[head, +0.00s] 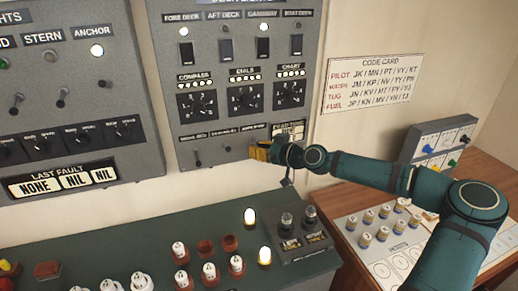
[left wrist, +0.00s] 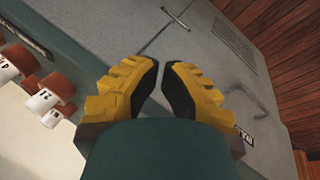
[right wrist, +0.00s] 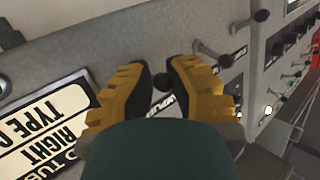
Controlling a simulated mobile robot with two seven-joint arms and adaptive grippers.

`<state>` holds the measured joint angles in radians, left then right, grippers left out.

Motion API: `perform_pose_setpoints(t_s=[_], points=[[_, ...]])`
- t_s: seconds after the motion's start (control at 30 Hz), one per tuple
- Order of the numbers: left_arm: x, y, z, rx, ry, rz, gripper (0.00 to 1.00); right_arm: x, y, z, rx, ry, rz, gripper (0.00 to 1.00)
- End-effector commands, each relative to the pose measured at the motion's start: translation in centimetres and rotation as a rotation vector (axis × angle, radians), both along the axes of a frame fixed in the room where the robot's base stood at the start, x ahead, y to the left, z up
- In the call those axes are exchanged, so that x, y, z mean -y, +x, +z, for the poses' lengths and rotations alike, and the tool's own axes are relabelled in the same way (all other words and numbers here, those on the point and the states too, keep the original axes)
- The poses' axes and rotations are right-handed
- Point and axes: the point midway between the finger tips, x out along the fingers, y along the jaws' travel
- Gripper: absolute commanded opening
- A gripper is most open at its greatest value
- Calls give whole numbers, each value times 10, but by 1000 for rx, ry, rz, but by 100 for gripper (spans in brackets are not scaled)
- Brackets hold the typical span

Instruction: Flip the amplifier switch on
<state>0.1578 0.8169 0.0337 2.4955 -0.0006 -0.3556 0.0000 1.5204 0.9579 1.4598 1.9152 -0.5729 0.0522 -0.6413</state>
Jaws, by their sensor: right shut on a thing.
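The amplifier switch is a toggle at the right end of the lower row on the grey deck-lights panel (head: 245,107). In the head view my right gripper (head: 262,151) covers it. In the right wrist view its dark knob (right wrist: 164,82) sits between the fingertips of the right gripper (right wrist: 160,76), which is shut on it. The label beside it is partly hidden by a finger. My left gripper (left wrist: 162,68) shows only in its wrist view, with no object between its fingers. The fingertips are close together, and I cannot tell whether they are fully shut.
Other toggles (head: 197,158) stand left of the gripper. A label plate (right wrist: 45,130) is close beside it. Below, a green console (head: 150,225) holds several white-and-red pieces and lit lamps (head: 250,217). A wooden desk (head: 485,185) is at right.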

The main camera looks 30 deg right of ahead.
Motion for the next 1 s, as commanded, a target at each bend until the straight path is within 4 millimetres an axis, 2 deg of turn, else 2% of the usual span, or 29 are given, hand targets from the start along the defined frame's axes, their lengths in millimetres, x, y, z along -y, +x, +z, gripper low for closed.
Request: perform_pose_setpoints(t_s=[0.03, 0.5, 1.0], points=[[0, 0, 2, 0, 0, 0, 0, -5, -1, 2, -44, 2, 11, 0], [0, 0, 3, -1, 0, -1, 0, -5, 1, 16, -357, 83, 12, 0], [0, 0, 3, -1, 0, -1, 0, -6, 2, 19, -449, 109, 15, 0]])
